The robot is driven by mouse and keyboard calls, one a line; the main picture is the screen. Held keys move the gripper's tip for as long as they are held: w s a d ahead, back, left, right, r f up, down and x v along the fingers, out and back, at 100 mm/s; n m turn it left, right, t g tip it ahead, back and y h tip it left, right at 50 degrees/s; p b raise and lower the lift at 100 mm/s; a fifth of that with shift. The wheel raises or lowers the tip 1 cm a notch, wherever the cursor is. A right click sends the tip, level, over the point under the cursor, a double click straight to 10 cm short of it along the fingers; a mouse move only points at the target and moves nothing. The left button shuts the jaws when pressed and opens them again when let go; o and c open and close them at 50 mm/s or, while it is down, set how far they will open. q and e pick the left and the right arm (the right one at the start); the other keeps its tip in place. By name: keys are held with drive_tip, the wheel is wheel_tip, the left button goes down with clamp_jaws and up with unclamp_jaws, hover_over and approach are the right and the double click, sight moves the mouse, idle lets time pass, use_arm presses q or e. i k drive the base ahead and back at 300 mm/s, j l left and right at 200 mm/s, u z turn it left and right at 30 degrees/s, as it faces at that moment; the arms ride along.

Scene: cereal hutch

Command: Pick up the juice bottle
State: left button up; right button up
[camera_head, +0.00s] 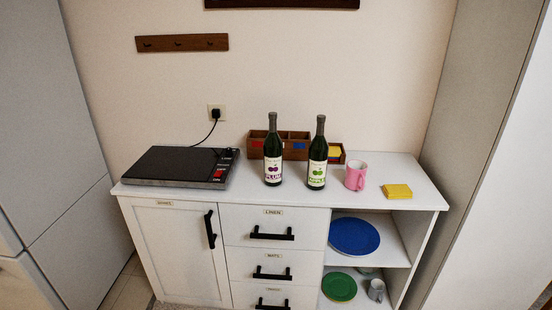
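Two dark green bottles stand upright on the white hutch top (230,197). The left bottle (273,150) has a label with purple fruit that reads PLUM. The right bottle (317,153) has a label with green fruit that appears to read APPLE. I cannot tell which of them is the juice bottle the task names. The two bottles stand a short way apart. Neither of my grippers shows in the head view.
A black hotplate (182,166) sits at the left of the top, its cord plugged into a wall socket (216,114). A wooden organizer (295,146) stands behind the bottles. Open shelves hold a blue plate (354,236).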

sight(273, 145)
drive_tip(key=i+j+z, duration=0.2)
drive_tip(key=z, duration=0.3)
drive_tip(key=i+j+z, duration=0.15)
drive_tip(key=z, duration=0.3)
drive_tip(key=j+z, duration=0.5)
drive_tip(key=i+l, duration=0.05)
drive_tip(key=l, duration=0.05)
